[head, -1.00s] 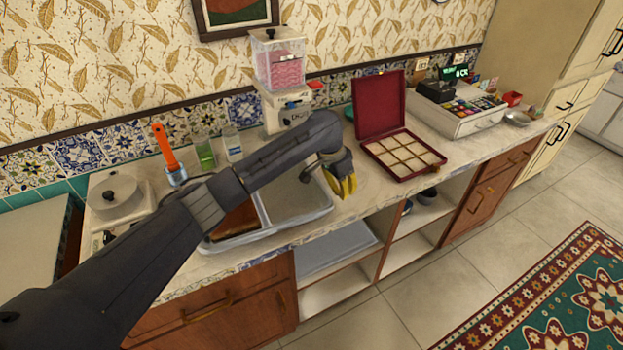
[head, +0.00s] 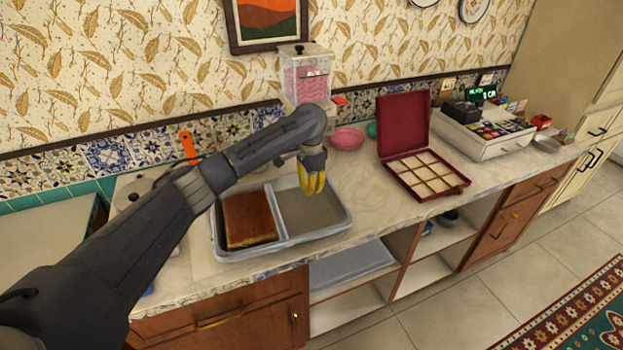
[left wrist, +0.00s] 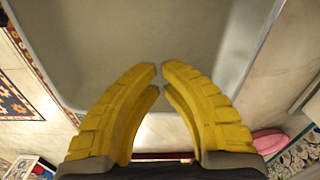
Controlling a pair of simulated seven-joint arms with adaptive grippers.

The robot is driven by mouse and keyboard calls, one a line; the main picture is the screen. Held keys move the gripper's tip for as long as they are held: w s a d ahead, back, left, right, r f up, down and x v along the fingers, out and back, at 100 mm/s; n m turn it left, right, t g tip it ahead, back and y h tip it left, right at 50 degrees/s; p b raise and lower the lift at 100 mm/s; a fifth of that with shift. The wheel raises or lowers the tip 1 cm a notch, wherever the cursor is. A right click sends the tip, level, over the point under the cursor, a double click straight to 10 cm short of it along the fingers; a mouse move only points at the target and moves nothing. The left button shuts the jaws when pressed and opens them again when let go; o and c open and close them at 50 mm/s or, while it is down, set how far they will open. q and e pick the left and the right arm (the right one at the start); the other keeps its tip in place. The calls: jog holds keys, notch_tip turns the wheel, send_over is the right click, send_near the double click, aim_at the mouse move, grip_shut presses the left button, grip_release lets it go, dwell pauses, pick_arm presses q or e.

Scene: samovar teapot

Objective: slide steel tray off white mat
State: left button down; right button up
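The grey steel tray (head: 285,241) lies on the counter, with two compartments. A brown slab (head: 248,219) fills its left one; the right one is empty. A pale strip, apparently the white mat (head: 203,262), shows at the tray's left; the tray and arm hide the rest. My left gripper (head: 313,188) has yellow fingers pointing down over the right compartment, near its back right corner. In the left wrist view its fingertips (left wrist: 161,67) almost meet with nothing between them, and the tray's floor (left wrist: 150,28) lies beyond them. My right gripper is not in view.
An open red box (head: 425,180) with a divided inside stands right of the tray. A pink bowl (head: 346,139) and a dispenser (head: 306,80) are behind. The counter (head: 372,205) between tray and red box is clear.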

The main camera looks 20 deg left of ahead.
aim_at(321, 200)
pick_arm(q)
notch_tip(321, 200, down, 3)
jog(key=shift+f, duration=0.2)
jog(key=shift+w+d+f, duration=0.2)
jog(key=shift+w+d, duration=0.6)
jog(key=shift+d, duration=0.2)
jog(key=shift+w+d, duration=0.5)
